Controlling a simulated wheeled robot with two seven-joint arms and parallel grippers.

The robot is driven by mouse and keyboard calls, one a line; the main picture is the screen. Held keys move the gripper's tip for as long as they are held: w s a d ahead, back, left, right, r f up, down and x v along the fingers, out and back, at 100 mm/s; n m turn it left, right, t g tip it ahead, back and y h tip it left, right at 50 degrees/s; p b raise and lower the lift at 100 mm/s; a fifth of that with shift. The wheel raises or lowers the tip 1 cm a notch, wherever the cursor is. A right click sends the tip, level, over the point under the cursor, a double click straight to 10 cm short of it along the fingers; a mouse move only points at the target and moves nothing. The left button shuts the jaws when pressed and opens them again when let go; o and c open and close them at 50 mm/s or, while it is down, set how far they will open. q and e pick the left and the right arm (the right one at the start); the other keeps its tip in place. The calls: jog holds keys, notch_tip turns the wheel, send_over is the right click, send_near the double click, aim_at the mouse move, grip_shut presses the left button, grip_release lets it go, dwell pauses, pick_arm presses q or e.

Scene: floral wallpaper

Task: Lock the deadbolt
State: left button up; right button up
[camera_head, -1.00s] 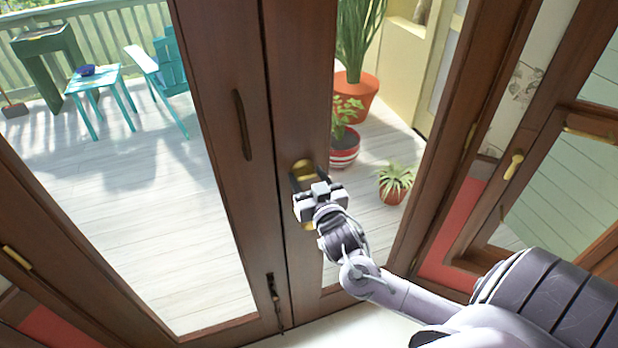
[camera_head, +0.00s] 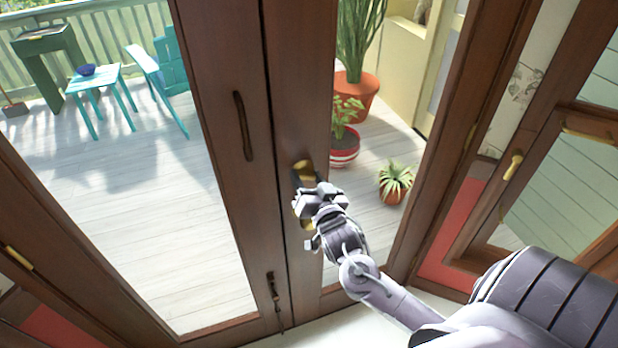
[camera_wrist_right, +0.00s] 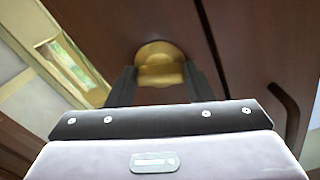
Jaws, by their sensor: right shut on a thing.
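The deadbolt (camera_head: 304,168) is a round brass fitting on the right-hand brown door leaf (camera_head: 295,110). In the head view my right gripper (camera_head: 303,181) is at the deadbolt and covers its lower part. The right wrist view shows the brass deadbolt (camera_wrist_right: 160,66) between the two dark fingers of my right gripper (camera_wrist_right: 158,85), which is shut on its thumb-turn. The turn itself is mostly hidden, so I cannot tell its angle. A brass piece (camera_head: 304,222) shows on the door just below the gripper. My left gripper is not in view.
A dark pull handle (camera_head: 242,125) is on the left door leaf. A dark bolt (camera_head: 274,297) sits low on that leaf. A side window with a brass handle (camera_head: 513,166) is at the right. Potted plants and teal furniture stand outside behind the glass.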

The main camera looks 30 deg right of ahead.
jog(key=m, duration=0.6)
jog(key=shift+d+r+m+p, duration=0.1)
jog(key=shift+d+m+p, duration=0.05)
jog(key=shift+m+p, duration=0.2)
jog(key=m, duration=0.3)
jog(key=shift+p, duration=0.4)
jog(key=shift+m+p, duration=0.35)
jog(key=shift+m, duration=1.4)
jog(key=shift+c, duration=0.2)
jog(key=shift+o, duration=0.2)
jog(key=shift+m, duration=0.3)
jog(key=o, duration=1)
jog(key=shift+c, duration=0.2)
jog(key=shift+s, duration=0.1)
